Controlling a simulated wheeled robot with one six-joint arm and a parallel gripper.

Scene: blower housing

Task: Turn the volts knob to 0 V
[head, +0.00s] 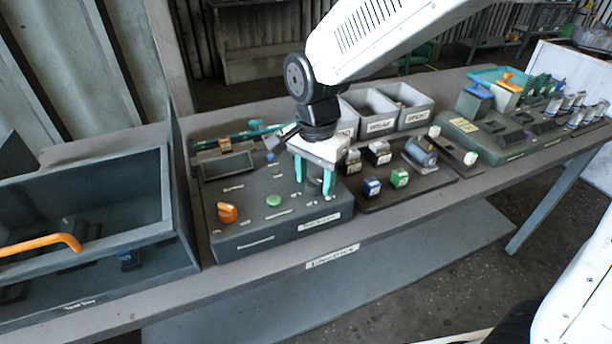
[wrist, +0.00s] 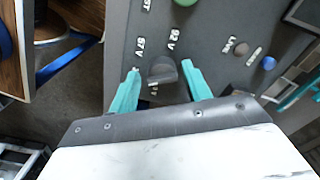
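The dark grey volts knob (wrist: 163,73) is on the grey control panel (wrist: 215,35), with white labels around it in the wrist view. Two labels seem to read 67 V and 92 V; a third, close to the knob's lower edge, is partly hidden. Its exact pointing direction is hard to tell. My gripper (wrist: 161,68) is open, with one teal finger on each side of the knob and a visible gap on both sides. In the head view my gripper (head: 313,174) is low over the right part of the panel box (head: 250,205); the knob is not clearly visible there.
The panel also carries an orange knob (head: 227,212), a green button (head: 273,200) and a blue button (wrist: 269,62). A dark open bin (head: 100,190) stands at left. A tray with small coloured blocks (head: 385,195) lies right of the panel, and grey bins (head: 375,110) stand behind.

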